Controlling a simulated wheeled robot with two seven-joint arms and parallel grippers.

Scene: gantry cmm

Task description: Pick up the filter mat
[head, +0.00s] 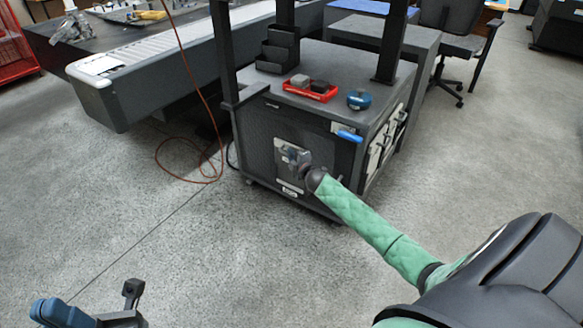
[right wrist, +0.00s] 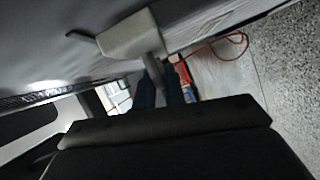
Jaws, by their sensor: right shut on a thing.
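My right gripper (head: 298,157) is at a pale square panel (head: 287,182) on the dark front of the grey cabinet (head: 255,145). The gripper and wrist cover part of that panel. In the right wrist view, my dark blue fingers (right wrist: 158,88) are shut on a narrow grey piece (right wrist: 152,68), which joins a wider pale grey block (right wrist: 128,36) against a grey surface. I cannot tell whether this piece is the filter mat. No other filter mat can be made out. My left gripper (head: 95,310) is low at the left, over the floor, cut by the frame; its opening is unclear.
On the cabinet top are a red tray (head: 310,90) with small blocks, a blue round object (head: 359,99) and dark stacked bins (head: 278,50). A blue handle (head: 349,136) is at the cabinet's front. An orange cable (head: 205,178) lies on the floor.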

